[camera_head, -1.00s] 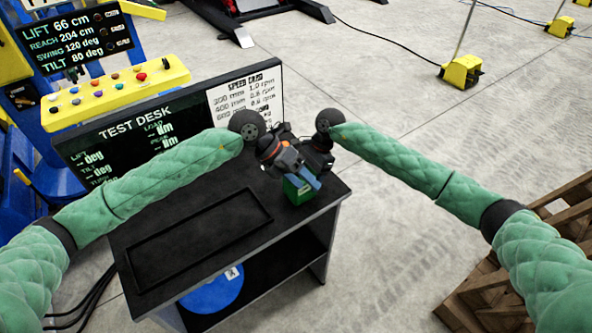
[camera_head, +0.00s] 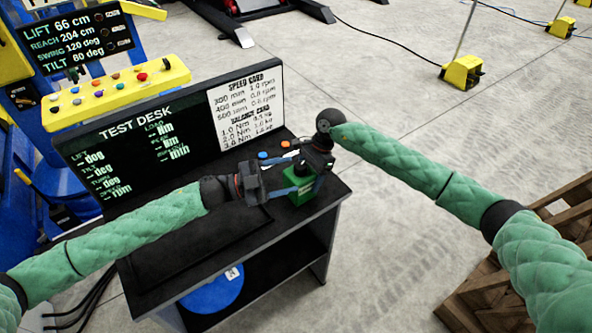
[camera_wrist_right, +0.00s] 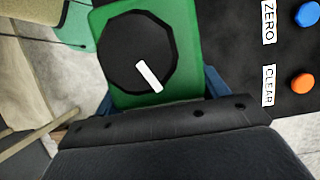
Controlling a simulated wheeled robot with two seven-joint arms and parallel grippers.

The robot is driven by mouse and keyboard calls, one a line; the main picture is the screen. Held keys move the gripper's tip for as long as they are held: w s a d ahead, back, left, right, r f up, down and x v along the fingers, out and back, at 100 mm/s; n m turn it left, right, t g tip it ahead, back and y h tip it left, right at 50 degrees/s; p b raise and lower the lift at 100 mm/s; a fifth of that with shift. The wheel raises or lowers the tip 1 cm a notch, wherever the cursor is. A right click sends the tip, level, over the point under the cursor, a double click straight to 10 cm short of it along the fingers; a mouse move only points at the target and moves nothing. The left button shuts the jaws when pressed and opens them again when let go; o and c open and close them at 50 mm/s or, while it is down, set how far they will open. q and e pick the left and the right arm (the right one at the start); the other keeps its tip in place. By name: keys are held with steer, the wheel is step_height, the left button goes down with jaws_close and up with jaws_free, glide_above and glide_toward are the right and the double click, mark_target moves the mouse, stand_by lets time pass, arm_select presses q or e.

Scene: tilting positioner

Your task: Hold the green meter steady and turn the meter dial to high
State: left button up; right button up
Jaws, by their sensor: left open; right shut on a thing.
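The green meter (camera_head: 300,196) stands on the black desk top near its right corner. In the right wrist view the meter (camera_wrist_right: 183,45) carries a black many-sided dial (camera_wrist_right: 125,45) with a white pointer (camera_wrist_right: 149,76), which slants to the lower right there. No dial markings are readable. My right gripper (camera_head: 312,178) is shut on the meter from above, its blue fingers on either side of the green body. My left gripper (camera_head: 284,178) is open, just left of the meter and pointing at it. Whether its fingers touch the meter or dial is hidden.
The blue ZERO button (camera_wrist_right: 307,14) and orange CLEAR button (camera_wrist_right: 302,83) sit on the desk close to the meter. The test desk screen (camera_head: 130,145) and white card (camera_head: 247,105) stand behind. A wooden pallet (camera_head: 480,290) lies at the lower right.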

mark_target(294, 171)
arm_select(q)
steer(key=w+a+f+n+t+y, duration=0.35)
steer(key=a+f+n+t, duration=0.3)
steer(key=f+n, duration=0.4)
steer(key=shift+n+g+y, duration=0.25)
steer(key=shift+n+y, duration=0.2)
steer(key=shift+n, duration=0.3)
steer(key=x, duration=0.3)
steer(key=r+x, duration=0.1)
steer(key=x, duration=0.3)
steer(key=r+x, duration=0.1)
steer(key=x, duration=0.3)
steer(key=shift+w+d, duration=0.1)
steer(key=shift+d, duration=0.05)
steer(key=c, duration=1)
